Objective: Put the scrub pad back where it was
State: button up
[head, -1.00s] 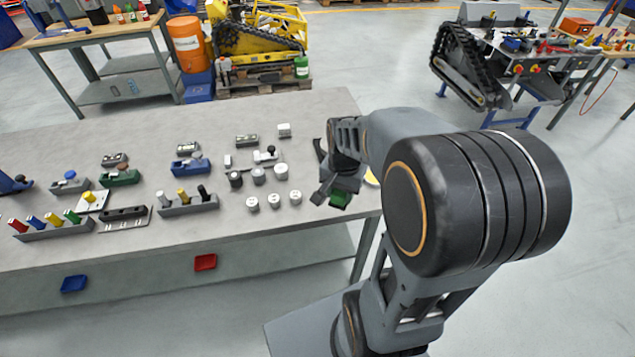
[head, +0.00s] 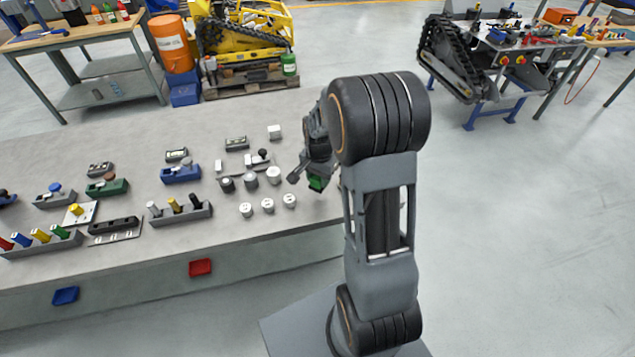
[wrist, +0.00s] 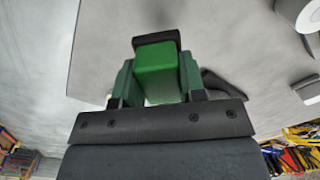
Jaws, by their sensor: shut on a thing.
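My gripper (head: 314,176) is shut on the green scrub pad (head: 317,185) above the right end of the grey bench (head: 130,150). In the wrist view the pad (wrist: 158,68) is a bright green block between the two dark green fingers of my gripper (wrist: 156,84). The grey bench top lies beyond the pad there. The pad appears clear of the bench, but its exact height is hard to tell. My arm hides the bench's right edge in the head view.
Several white knobs (head: 267,205) and grey cylinders (head: 250,179) stand left of my gripper. A grey holder with pegs (head: 180,212) and a blue block (head: 180,173) are farther left. Open floor lies to the right.

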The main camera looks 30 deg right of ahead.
aim_at(318, 185)
jog(key=shift+w+f, duration=0.5)
jog(key=shift+f, duration=0.15)
jog(key=shift+d+f, duration=0.1)
jog(key=shift+f, duration=1.4)
jog(key=shift+f, duration=0.15)
jog(key=o, duration=0.9)
